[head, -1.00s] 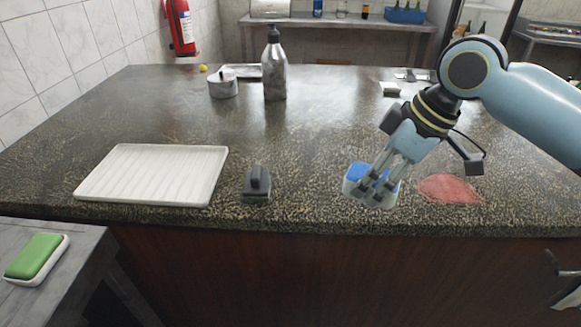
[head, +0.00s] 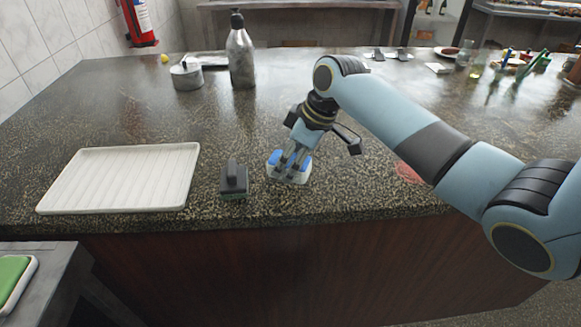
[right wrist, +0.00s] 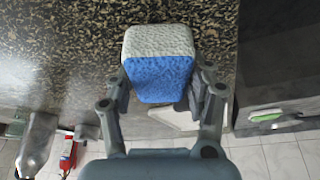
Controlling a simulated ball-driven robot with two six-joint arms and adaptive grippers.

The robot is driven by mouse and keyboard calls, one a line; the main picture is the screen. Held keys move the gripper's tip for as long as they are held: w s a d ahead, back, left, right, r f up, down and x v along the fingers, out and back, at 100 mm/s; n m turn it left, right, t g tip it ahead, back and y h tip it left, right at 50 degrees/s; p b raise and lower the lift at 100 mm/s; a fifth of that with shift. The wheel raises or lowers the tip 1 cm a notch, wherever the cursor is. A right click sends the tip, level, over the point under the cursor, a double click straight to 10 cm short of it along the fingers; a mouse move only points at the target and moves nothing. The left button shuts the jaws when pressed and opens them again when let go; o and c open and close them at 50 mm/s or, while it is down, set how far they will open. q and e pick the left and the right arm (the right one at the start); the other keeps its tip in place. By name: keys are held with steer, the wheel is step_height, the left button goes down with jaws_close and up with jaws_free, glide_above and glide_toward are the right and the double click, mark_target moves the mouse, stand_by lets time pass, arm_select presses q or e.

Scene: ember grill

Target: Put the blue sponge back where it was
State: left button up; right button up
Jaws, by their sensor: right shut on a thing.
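The blue sponge (head: 274,158) has a blue layer and a pale grey-white layer. My right gripper (head: 289,171) is shut on it near the counter's front edge, right of a dark handled scrubber (head: 234,182). Whether the sponge touches the counter or hangs just above it, I cannot tell. In the right wrist view the sponge (right wrist: 160,75) sits between the two fingers of the right gripper (right wrist: 163,92), its blue face toward the camera. The fingers cover part of it in the head view. My left gripper is not in view.
A white ribbed tray (head: 120,178) lies left of the scrubber. A red patch (head: 408,172) is on the counter (head: 200,125), partly behind my right arm. A metal bottle (head: 241,58) and small pot (head: 186,76) stand behind. A green sponge (head: 12,275) is on the lower side table.

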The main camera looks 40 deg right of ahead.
step_height(320, 180, down, 2)
steer(key=shift+f, duration=0.15)
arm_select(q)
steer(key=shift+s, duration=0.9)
arm_select(e)
steer(key=shift+f, duration=0.15)
steer(key=o, duration=1)
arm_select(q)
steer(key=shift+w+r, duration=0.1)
arm_select(e)
steer(key=shift+r, duration=0.2)
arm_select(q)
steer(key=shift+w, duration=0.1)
arm_select(e)
steer(key=v, duration=1.2)
steer(key=shift+f, duration=0.1)
